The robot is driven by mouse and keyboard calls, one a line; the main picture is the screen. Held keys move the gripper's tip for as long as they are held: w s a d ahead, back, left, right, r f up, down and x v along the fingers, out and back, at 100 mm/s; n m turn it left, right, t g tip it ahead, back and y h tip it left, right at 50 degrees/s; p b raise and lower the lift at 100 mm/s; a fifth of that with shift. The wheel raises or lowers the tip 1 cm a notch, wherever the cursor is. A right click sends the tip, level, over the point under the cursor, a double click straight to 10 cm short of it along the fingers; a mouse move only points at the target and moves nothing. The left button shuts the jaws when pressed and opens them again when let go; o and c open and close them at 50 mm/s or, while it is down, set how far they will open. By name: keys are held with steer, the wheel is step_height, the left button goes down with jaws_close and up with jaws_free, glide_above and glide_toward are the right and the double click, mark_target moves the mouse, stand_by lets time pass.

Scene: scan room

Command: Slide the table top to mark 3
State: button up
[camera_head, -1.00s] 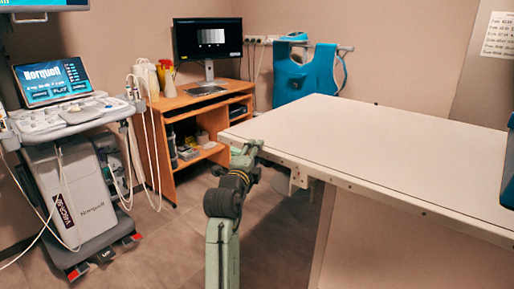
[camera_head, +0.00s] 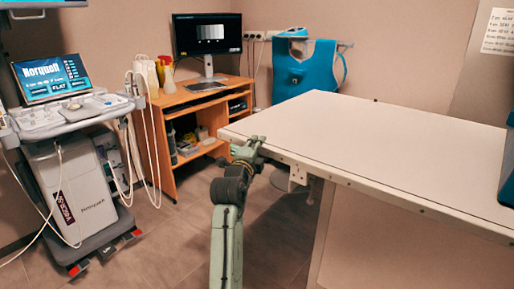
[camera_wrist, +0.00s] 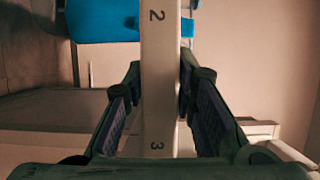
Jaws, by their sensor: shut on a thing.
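The white table top (camera_head: 390,140) fills the right half of the head view, its near left end beside my arm. My gripper (camera_head: 255,146) is at its front edge, close to the left corner. In the wrist view, my gripper's fingers (camera_wrist: 160,105) lie on both sides of a pale edge strip (camera_wrist: 159,65) and are shut on it. No pointer or index line is clear beside the marks.
An ultrasound cart (camera_head: 80,185) stands at the left. A wooden desk (camera_head: 186,98) with a monitor (camera_head: 207,36) is behind, and a blue apron (camera_head: 304,70) hangs by the wall. The pale table base (camera_head: 400,250) is under the top. Floor is clear left of my arm.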

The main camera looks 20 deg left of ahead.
mark_target(283, 159)
jaws_close()
steer(key=s+d, duration=0.1)
steer(key=d, duration=0.2)
steer(key=s+d, duration=0.1)
steer(key=d, duration=0.2)
steer(key=s+d, duration=0.1)
steer(key=d, duration=0.3)
steer(key=shift+s+d+b, duration=0.1)
steer(key=shift+s+b, duration=0.05)
steer(key=shift+b, duration=0.2)
steer(key=shift+a, duration=0.3)
steer(key=shift+o, duration=2.4)
jaws_free()
steer(key=shift+s+a, duration=0.1)
steer(key=shift+a, duration=0.15)
steer(key=shift+o, duration=1)
steer(key=shift+d, duration=0.1)
